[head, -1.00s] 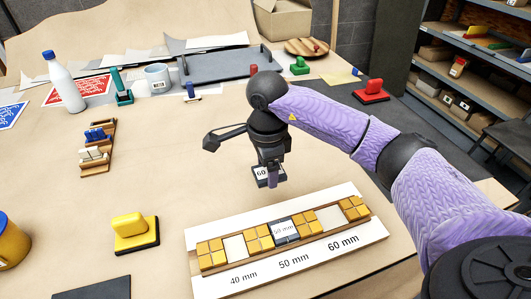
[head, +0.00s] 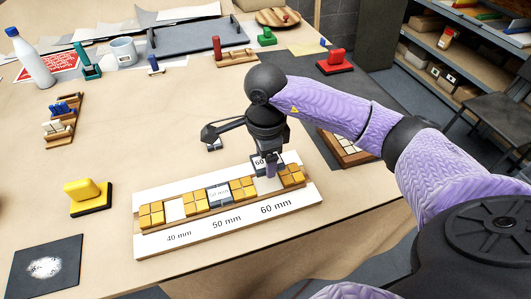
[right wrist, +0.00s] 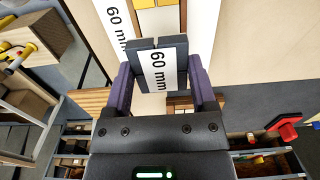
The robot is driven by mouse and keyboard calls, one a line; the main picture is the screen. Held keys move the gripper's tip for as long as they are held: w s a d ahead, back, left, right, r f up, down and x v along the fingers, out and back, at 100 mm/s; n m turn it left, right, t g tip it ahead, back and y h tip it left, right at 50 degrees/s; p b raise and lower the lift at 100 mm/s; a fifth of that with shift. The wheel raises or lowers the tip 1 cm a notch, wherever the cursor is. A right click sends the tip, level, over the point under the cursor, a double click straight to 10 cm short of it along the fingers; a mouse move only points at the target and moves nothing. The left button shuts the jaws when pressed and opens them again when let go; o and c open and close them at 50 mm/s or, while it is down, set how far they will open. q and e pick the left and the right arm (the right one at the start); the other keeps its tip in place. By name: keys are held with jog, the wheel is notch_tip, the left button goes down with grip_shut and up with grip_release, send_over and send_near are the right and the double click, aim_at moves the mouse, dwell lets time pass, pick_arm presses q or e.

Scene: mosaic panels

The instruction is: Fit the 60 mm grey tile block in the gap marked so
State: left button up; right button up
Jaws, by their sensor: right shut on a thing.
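The mosaic panel (head: 152,245) lies on the table with yellow tiles and gaps labelled 40, 50 and 60 mm. My right gripper (head: 267,168) is shut on the grey tile block (head: 260,160), which is marked 60, and holds it at the 60 mm gap (head: 268,185). In the right wrist view the block (right wrist: 158,70) sits between the purple fingers, its label readable. A gap between block and panel cannot be judged. The 50 mm gap holds a grey block (head: 219,194). The 40 mm gap (head: 174,209) is empty. My left gripper is not in view.
A yellow-handled tool (head: 87,195) and a dark mat (head: 45,268) lie left of the panel. A wooden tray of pale tiles (head: 347,146) stands right, behind my arm. A bottle (head: 31,60) and mug (head: 123,50) stand farther back.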

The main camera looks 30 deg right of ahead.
aim_at(266, 183)
notch_tip(266, 183, down, 4)
jog(key=b, duration=0.3)
jog(key=shift+f, duration=0.25)
jog(key=shift+r, duration=0.1)
dwell(1.0)
jog(key=shift+f, duration=0.2)
jog(key=shift+f+b, duration=0.35)
jog(key=shift+b, duration=0.2)
jog(key=shift+f+b, duration=0.5)
jog(key=shift+f, duration=0.1)
jog(key=o, duration=1.2)
jog(key=shift+o, duration=0.2)
